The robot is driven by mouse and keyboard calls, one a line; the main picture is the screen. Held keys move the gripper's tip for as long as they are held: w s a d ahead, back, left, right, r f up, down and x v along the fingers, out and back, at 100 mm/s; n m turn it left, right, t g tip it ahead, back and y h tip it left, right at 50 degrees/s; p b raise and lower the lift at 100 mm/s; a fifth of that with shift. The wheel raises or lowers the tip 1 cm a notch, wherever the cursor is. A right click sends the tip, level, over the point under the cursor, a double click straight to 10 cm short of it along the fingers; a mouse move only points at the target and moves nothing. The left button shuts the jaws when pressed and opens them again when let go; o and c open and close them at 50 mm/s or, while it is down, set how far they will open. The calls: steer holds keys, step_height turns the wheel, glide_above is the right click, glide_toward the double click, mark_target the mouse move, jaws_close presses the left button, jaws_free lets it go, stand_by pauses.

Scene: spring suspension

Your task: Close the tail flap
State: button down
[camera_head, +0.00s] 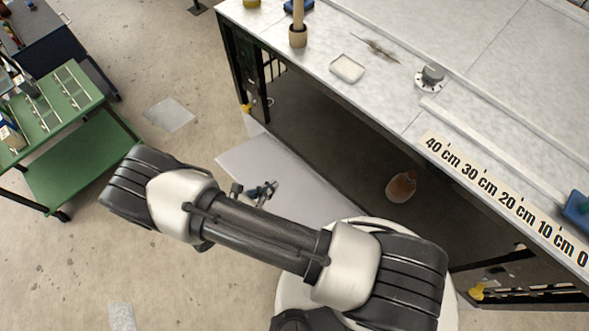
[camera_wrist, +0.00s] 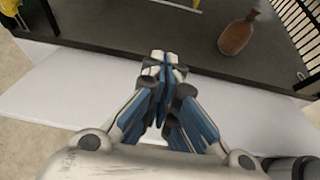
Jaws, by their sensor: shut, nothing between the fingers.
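The tail flap appears to be the flat white panel (camera_head: 240,160) that lies folded out along the front edge of the dark lower deck under the bench. It also spans the wrist view (camera_wrist: 60,85) from left to right, with its far edge along the deck. My gripper (camera_wrist: 165,60) is shut and empty, and its tips overlap the line between panel and deck in that view. In the head view my gripper (camera_head: 262,190) shows small above or over the panel. I cannot tell whether it touches it. My arm hides part of the panel in the head view.
A brown bottle (camera_head: 401,186) stands on the dark deck (camera_head: 320,130). The bench top (camera_head: 400,60) holds a dish, a metal fitting and a centimetre scale along its front edge. A green cart (camera_head: 70,150) is at the left. Concrete floor between cart and bench is mostly clear.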

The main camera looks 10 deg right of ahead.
steer(key=w+d+f, duration=0.2)
steer(key=w+d, duration=0.4)
steer(key=d, duration=0.3)
steer(key=shift+w+f+p, duration=0.3)
steer(key=shift+p, duration=0.1)
stand_by(1.0)
steer(key=v, duration=0.8)
